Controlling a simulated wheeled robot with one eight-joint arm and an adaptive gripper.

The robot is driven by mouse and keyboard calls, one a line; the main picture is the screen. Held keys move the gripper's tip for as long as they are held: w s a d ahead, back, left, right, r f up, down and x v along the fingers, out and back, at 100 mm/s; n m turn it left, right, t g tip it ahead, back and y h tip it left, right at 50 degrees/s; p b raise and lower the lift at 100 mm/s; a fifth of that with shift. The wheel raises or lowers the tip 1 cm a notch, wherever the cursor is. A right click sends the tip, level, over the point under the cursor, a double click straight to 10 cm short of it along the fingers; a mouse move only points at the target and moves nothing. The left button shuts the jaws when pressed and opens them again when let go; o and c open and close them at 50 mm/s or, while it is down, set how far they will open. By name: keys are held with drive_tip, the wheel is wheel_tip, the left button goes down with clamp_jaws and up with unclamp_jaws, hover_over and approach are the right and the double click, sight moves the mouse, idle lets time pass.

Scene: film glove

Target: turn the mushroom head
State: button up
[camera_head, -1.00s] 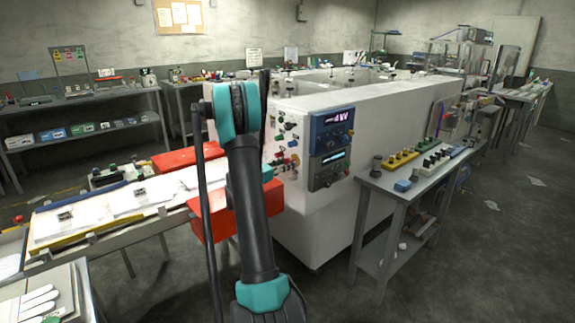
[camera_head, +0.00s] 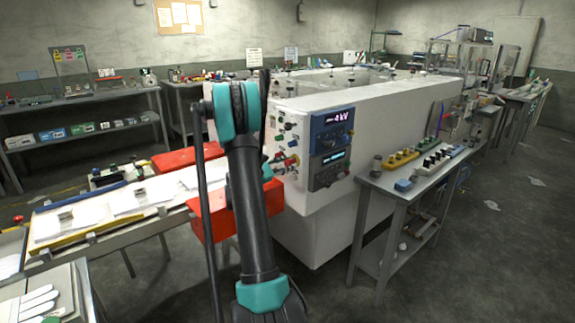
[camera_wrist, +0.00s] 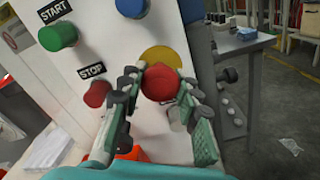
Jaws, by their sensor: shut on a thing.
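The red mushroom head (camera_wrist: 160,84) sits in front of a round yellow backing (camera_wrist: 161,56) on a white panel in the wrist view. My gripper (camera_wrist: 163,90) is shut on the mushroom head, with one green-and-grey finger on each side of it. The fingers hide parts of its edges. In the head view, my dark arm with teal joints reaches toward the white cabinet's control panel (camera_head: 284,128), and my gripper is not clear there.
In the wrist view, a green START button (camera_wrist: 58,36), a red STOP button (camera_wrist: 97,94) and a blue button (camera_wrist: 131,7) are on the same panel. In the head view, a grey bench (camera_head: 383,184) stands right of the cabinet, and red boxes lie beside my arm.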

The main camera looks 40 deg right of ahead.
idle(0.4)
drive_tip(key=o, duration=1.2)
drive_tip(key=shift+a, duration=0.1)
drive_tip(key=a, duration=0.8)
drive_tip(key=s+a, duration=0.1)
drive_tip(key=a, duration=0.3)
